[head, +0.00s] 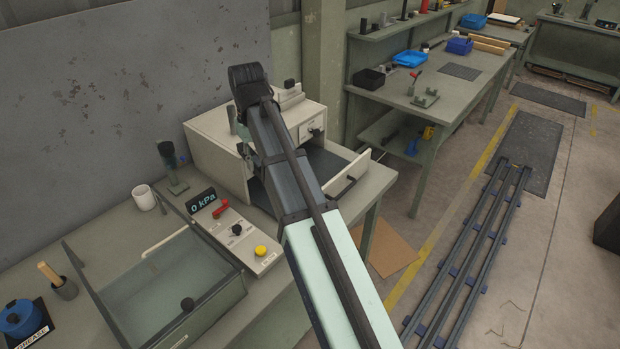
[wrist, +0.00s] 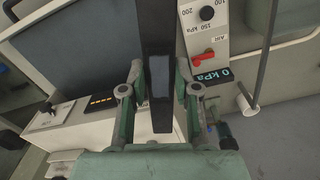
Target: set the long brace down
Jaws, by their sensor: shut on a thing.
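The long brace (wrist: 157,25) is a dark, straight bar in the wrist view. It runs from the top edge down between the fingers of my gripper (wrist: 160,75), which is shut on it. Its far end is cut off by the picture's top edge. The grip is above the bench, near the cream cabinet (head: 205,150); whether the brace touches anything is unclear.
The cabinet's drawer (head: 345,188) stands open at its right. A control panel (head: 235,235) with a 0 kPa display, a clear-lidded box (head: 215,315), a white cup (head: 144,198) and a grease pot (head: 22,320) crowd the bench. Long rails (head: 470,260) lie on the floor at right.

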